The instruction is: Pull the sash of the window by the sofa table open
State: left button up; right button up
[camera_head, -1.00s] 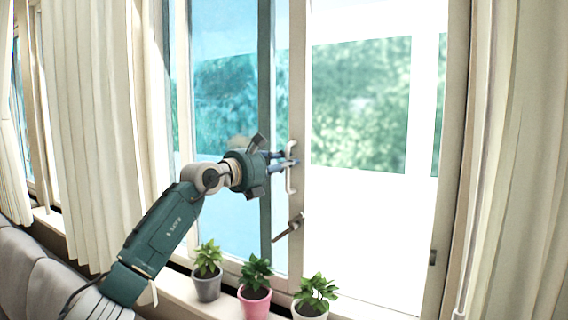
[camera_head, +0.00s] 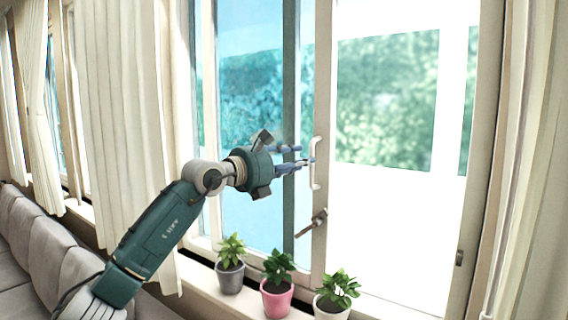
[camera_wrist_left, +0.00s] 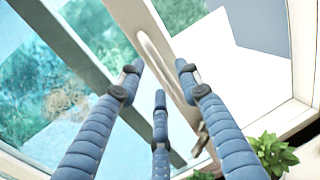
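The window sash (camera_head: 325,120) has a pale frame with a vertical white handle (camera_head: 316,163). Its stile stands near the middle of the window, with bluish glass to its left and a wide bright, untinted area to its right that looks like an open gap. My left gripper (camera_head: 306,156) has its blue fingers spread at the left side of the handle. In the left wrist view, the gripper (camera_wrist_left: 157,78) is open and the handle (camera_wrist_left: 155,58) shows beyond and between the fingertips. I cannot tell whether a fingertip touches it. My right gripper is not in view.
Three potted plants stand on the sill below: a grey pot (camera_head: 230,279), a pink pot (camera_head: 277,300) and a white pot (camera_head: 332,308). A lever (camera_head: 313,222) sits low on the stile. Curtains (camera_head: 125,130) hang on both sides. A grey sofa (camera_head: 50,255) is at lower left.

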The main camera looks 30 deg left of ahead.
pick_arm(q)
jog(key=v, duration=0.6)
jog(key=shift+s, duration=0.25)
